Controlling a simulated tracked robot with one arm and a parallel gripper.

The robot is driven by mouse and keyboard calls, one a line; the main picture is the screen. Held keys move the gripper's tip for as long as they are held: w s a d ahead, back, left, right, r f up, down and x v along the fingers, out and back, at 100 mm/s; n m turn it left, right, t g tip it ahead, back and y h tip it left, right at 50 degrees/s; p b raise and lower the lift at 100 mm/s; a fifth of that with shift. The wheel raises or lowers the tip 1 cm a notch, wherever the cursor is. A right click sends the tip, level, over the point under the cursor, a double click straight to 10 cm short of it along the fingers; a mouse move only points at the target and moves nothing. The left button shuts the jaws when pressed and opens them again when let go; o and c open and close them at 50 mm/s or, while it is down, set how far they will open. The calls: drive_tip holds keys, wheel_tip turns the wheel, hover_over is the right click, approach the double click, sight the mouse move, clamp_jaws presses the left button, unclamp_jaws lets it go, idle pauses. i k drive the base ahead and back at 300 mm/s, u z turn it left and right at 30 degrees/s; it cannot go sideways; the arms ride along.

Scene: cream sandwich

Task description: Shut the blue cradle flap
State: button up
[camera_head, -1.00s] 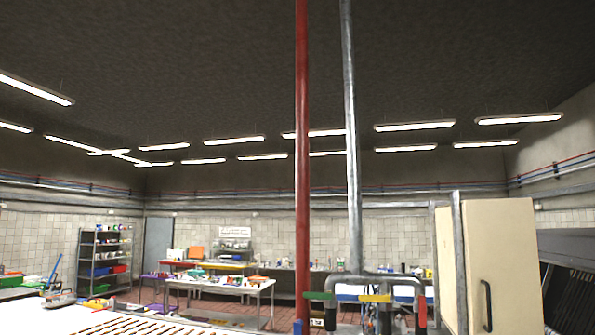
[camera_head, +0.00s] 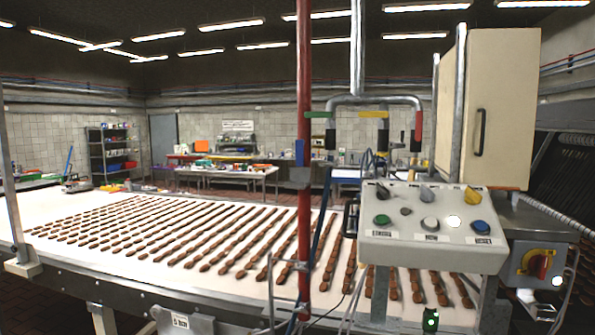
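I cannot make out a blue cradle flap for certain. A small blue piece (camera_head: 299,152) sits on the red upright pipe (camera_head: 304,80), near the middle of the view; it is too small to tell whether it is a flap, or open or shut. A blue hose or strip (camera_head: 322,225) runs down just right of the red pipe. My gripper is not in view.
A wide white conveyor (camera_head: 60,215) carries rows of brown bars. A control panel (camera_head: 428,238) with knobs and buttons stands at right, before a cream cabinet (camera_head: 505,110). Grey piping (camera_head: 375,99) has green, yellow and red handles. Shelves (camera_head: 112,155) and tables stand behind.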

sight(299, 152)
drive_tip(key=z, duration=0.05)
drive_tip(key=k, duration=0.5)
drive_tip(key=u, duration=0.75)
drive_tip(key=i, duration=1.45)
drive_tip(key=u, duration=0.5)
drive_tip(key=i, duration=1.65)
drive_tip(key=z, duration=1.15)
drive_tip(key=i, duration=1)
drive_tip(key=z, duration=0.5)
drive_tip(key=k, duration=0.75)
drive_tip(key=z, duration=0.25)
drive_tip(key=i, duration=0.55)
drive_tip(key=u, duration=0.05)
